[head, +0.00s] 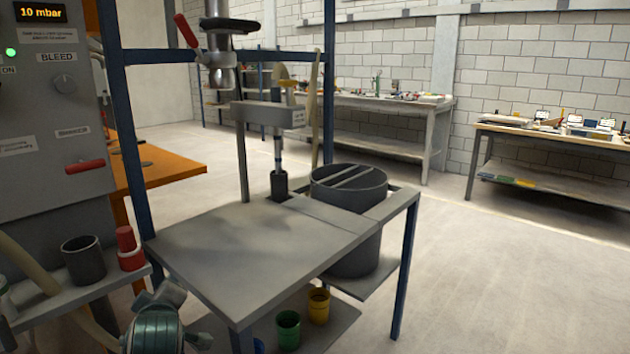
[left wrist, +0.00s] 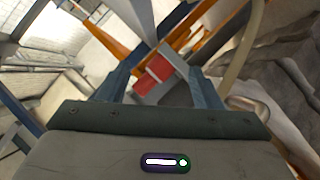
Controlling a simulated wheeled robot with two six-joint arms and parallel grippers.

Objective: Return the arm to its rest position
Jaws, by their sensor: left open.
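Part of my left arm (head: 155,325) shows at the bottom left of the head view, in front of the small side shelf and left of the grey table. In the left wrist view my left gripper (left wrist: 158,72) has its two blue-grey fingers spread apart. No held object shows between them. A red block-like thing (left wrist: 152,76) with grey around it shows beyond the fingers; I cannot tell whether it is touching them. My right gripper is in neither view.
A grey-topped table (head: 240,260) with blue posts stands ahead, holding a dark drum (head: 350,230). The side shelf (head: 70,305) bears a dark cup (head: 83,262) and a red-topped piece (head: 128,245). A control panel (head: 50,120) stands at left. Floor at right is clear.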

